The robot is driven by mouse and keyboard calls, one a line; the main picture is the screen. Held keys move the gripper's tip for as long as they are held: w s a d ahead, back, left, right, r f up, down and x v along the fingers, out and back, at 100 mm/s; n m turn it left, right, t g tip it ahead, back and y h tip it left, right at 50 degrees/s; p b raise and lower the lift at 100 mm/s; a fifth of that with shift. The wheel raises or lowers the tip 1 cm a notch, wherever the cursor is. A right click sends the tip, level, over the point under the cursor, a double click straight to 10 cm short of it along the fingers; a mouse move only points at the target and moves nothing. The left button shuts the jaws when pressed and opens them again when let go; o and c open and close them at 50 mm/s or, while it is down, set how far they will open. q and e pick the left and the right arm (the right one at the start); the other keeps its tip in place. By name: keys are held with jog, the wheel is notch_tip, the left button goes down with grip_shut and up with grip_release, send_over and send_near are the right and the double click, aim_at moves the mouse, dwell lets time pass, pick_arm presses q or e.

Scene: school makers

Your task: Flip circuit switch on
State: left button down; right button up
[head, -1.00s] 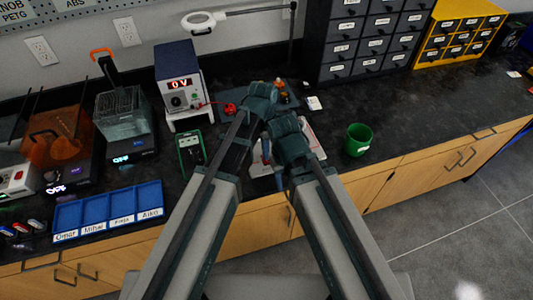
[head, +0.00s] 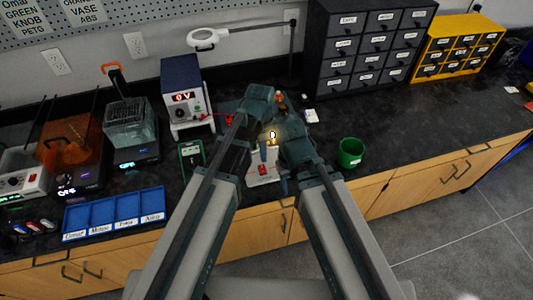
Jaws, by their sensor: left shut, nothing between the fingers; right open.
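The circuit board (head: 262,181) is a pale panel on the front of the bench, partly hidden by my grippers. A red switch (head: 263,170) shows on it, and a small bulb (head: 272,134) glows yellow behind it. I cannot tell the switch's exact position. My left gripper (head: 262,104) is shut and empty, above and behind the board; its fingertips are mostly hidden. My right gripper (head: 273,170) is open and low over the board, close to the switch. I cannot tell whether it touches.
A power supply (head: 186,92) reading 0 V stands behind left, with a green meter (head: 191,156) before it. A green cup (head: 350,153) stands right of the board. A blue tray (head: 114,212) lies left. Drawer cabinets (head: 367,45) stand behind; the right bench is mostly clear.

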pick_arm(q)
notch_tip(320, 180, up, 8)
jog(key=p, duration=0.7)
jog(key=shift+s, duration=0.45)
jog(key=s+a+m+t, duration=0.2)
jog(key=s+a+m, duration=0.2)
jog(key=a+m, duration=1.35)
jog(key=s+d+m, duration=0.3)
jog(key=d+m, duration=0.1)
jog(key=d, duration=0.3)
jog(key=s+d+m+g+y, duration=0.1)
jog(key=s+d+m, duration=0.2)
jog(key=d, duration=0.4)
jog(key=shift+s+d+m, duration=0.15)
jog(key=shift+d+m, duration=0.1)
jog(key=shift+m, duration=0.2)
